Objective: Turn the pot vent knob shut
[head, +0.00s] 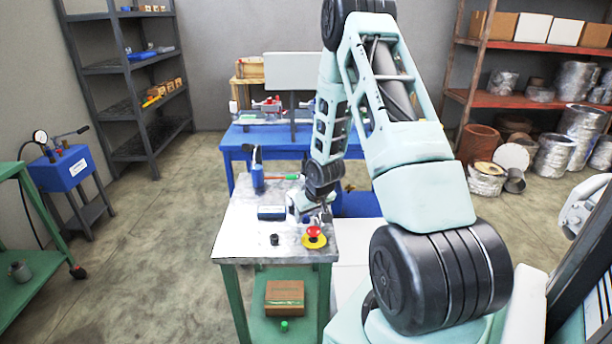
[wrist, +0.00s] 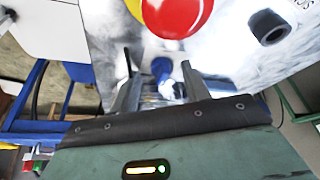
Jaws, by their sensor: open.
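My gripper (head: 322,214) is low over the right side of the workbench, just behind a red mushroom button. In the wrist view its two fingers (wrist: 158,72) are apart. A small blue knob-like part (wrist: 162,69) shows between them, with something clear or shiny behind it. It may be the pot vent knob, but I cannot tell for sure, nor whether a finger touches it. The pot itself is not clearly seen; my gripper and arm hide that spot in the head view.
The red button (head: 314,231) on its yellow base stands near the bench's front right edge. A black cylinder (head: 274,239), a dark blue box (head: 271,212) and a blue tool holder (head: 257,178) stand on the workbench (head: 240,240). The bench's left front is bare.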

